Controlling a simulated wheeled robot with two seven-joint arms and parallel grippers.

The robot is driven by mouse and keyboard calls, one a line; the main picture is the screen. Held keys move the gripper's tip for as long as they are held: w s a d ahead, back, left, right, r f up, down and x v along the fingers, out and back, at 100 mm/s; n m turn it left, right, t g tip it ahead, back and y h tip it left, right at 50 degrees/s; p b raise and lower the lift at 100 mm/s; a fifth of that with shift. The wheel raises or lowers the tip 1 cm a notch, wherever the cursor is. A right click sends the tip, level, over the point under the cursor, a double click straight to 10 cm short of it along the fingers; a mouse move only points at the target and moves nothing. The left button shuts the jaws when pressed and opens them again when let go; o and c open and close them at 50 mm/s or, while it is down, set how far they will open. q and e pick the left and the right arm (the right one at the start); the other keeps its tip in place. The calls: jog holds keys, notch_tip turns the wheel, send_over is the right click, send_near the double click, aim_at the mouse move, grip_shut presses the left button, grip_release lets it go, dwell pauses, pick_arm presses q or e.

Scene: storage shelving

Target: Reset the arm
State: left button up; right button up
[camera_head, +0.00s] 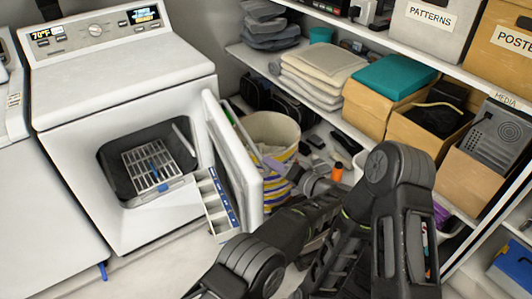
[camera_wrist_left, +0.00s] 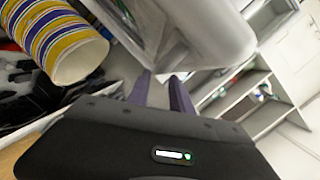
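My left arm comes in from the lower left of the head view. Its left gripper (camera_head: 272,164) has purple-grey fingers that point at the open white door (camera_head: 238,160) of the front-loading machine (camera_head: 130,115). In the left wrist view the two fingers (camera_wrist_left: 160,80) stand a small gap apart, with nothing seen held between them. The white door (camera_wrist_left: 205,35) fills the space just beyond the fingertips; whether they touch it I cannot tell. My right arm (camera_head: 395,205) is folded up at the right of the head view. Its gripper is not seen.
A striped basket (camera_head: 275,130) stands behind the door; it also shows in the left wrist view (camera_wrist_left: 70,45). Shelves with folded towels (camera_head: 320,70), wooden boxes (camera_head: 368,108) and labelled bins (camera_head: 433,25) line the right. The machine's opening holds a wire rack (camera_head: 152,165). Floor is bare in front.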

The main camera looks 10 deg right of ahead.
jog(key=shift+r, duration=0.2)
dwell(0.4)
